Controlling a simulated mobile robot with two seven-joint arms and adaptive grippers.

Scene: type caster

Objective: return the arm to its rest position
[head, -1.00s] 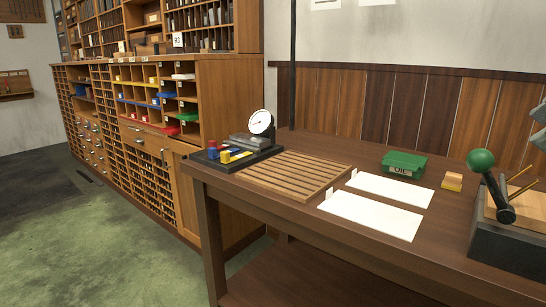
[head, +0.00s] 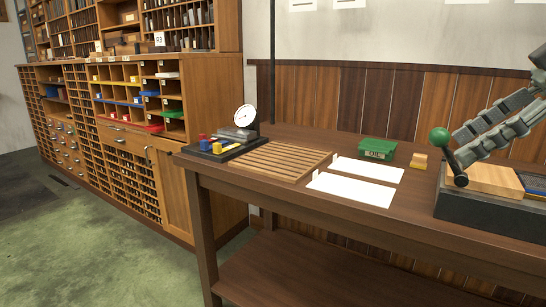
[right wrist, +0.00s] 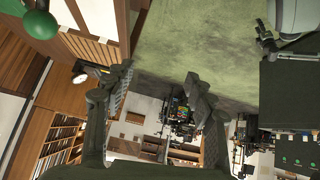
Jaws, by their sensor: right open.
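My right gripper (head: 462,147) comes in from the right edge of the head view, above the black block with the wooden top. Its two grey fingers are spread and nothing is between them. In the head view the fingertips overlap the lever near its green ball (head: 439,136); I cannot tell whether they touch it. The right wrist view shows the same open, empty fingers (right wrist: 158,88), with green floor and shelving beyond. My left gripper is not in the head view.
The bench (head: 410,211) holds a lever device (head: 480,207), a green tin (head: 378,149), a small yellow-tan block (head: 419,163), white cards (head: 350,189), a slatted wooden tray (head: 270,160) and a dial gauge (head: 245,117). A type cabinet (head: 205,95) stands left. Green floor is clear in front.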

